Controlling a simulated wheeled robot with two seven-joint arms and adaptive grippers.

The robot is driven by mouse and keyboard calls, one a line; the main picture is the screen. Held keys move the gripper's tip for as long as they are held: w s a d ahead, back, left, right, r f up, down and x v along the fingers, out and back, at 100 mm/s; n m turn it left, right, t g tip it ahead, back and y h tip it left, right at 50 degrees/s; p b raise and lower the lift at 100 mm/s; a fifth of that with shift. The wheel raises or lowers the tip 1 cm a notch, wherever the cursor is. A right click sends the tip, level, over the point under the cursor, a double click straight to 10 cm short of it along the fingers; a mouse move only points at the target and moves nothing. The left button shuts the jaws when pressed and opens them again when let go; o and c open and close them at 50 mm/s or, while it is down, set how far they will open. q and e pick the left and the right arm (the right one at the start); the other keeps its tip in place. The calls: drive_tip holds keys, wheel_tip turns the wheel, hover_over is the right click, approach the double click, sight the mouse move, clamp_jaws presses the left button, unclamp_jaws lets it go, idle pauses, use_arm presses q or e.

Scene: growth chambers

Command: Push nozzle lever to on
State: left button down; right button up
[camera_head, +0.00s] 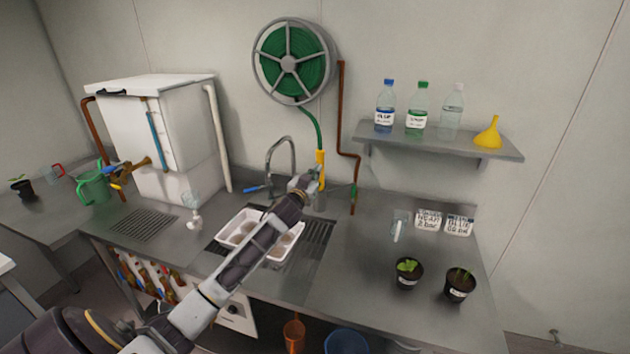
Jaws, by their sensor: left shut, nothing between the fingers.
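A yellow nozzle (320,163) hangs upright at the end of the green hose (314,131), against the wall behind the sink. My left arm reaches in from the lower left. Its gripper (309,182) is shut and empty, with the fingertips at the lower part of the nozzle in the picture. I cannot tell whether they touch it. The gripper covers the nozzle's lower end, and I cannot make out its lever or which way it is set. My right gripper is out of view.
The curved faucet (282,142) with a blue handle (256,189) stands left of the gripper. A copper pipe (342,120) with a green valve (353,191) runs down on the right. White trays (232,237) lie in the sink below my arm. Potted plants (408,275) stand right.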

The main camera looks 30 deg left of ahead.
use_arm(q)
drive_tip(key=shift+w+a+f+p, duration=0.15)
drive_tip(key=shift+w+f+p, duration=0.1)
drive_tip(key=shift+f, duration=0.4)
drive_tip(key=shift+w+a+f+p, duration=0.15)
drive_tip(key=shift+f+p, duration=0.05)
drive_tip(key=shift+f, duration=0.4)
drive_tip(key=shift+w+a+f+p, duration=0.15)
drive_tip(key=shift+w+f+p, duration=0.1)
drive_tip(key=shift+f, duration=0.4)
drive_tip(key=shift+s, duration=0.1)
